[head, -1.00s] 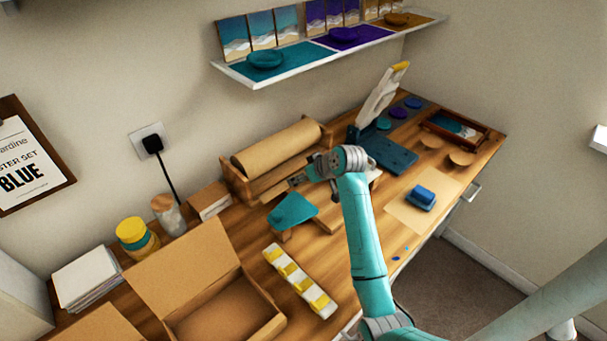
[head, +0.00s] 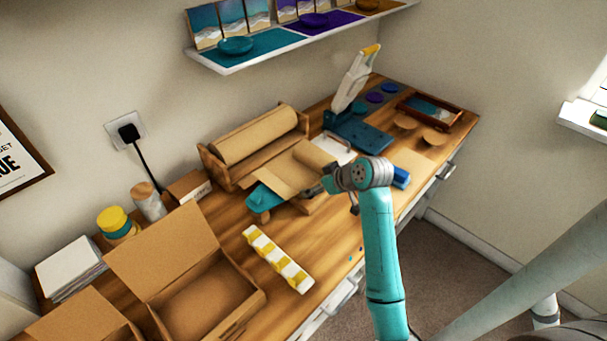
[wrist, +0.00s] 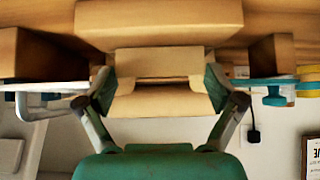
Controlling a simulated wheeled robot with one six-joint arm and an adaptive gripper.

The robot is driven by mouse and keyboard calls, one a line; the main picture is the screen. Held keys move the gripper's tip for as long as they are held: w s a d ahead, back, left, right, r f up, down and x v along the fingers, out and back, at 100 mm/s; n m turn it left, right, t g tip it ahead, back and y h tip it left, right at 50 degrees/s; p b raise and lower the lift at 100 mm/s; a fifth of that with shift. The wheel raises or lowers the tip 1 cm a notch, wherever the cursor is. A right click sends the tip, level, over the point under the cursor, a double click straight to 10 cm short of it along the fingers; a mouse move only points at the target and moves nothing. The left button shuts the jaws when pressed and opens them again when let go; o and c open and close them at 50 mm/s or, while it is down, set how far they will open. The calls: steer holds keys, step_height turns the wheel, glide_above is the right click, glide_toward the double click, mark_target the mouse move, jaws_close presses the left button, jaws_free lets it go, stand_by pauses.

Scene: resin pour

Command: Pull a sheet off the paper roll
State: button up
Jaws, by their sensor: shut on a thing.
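The brown paper roll (head: 255,137) lies in its wooden holder (head: 213,167) against the back wall. A brown sheet (head: 293,168) stretches from the front of the holder toward my gripper (head: 328,180), with its near end curled up. My gripper is shut on this sheet, in front and to the right of the roll. In the wrist view the sheet (wrist: 165,102) spans between my two fingers (wrist: 160,84). My wrist partly hides the grip in the head view. I cannot tell whether the sheet is still joined to the roll.
A teal piece (head: 263,199) on a wooden support lies under the sheet. A yellow-and-white mould strip (head: 277,258) and an open cardboard box (head: 205,290) are nearer. A teal press-like tool (head: 358,130) stands to the right, with a blue block (head: 401,177) by my wrist.

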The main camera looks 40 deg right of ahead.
steer(key=shift+s+f, duration=0.1)
steer(key=shift+s, duration=0.85)
steer(key=o, duration=1.3)
steer(key=shift+s, duration=0.1)
steer(key=shift+o, duration=0.2)
steer(key=v, duration=1.2)
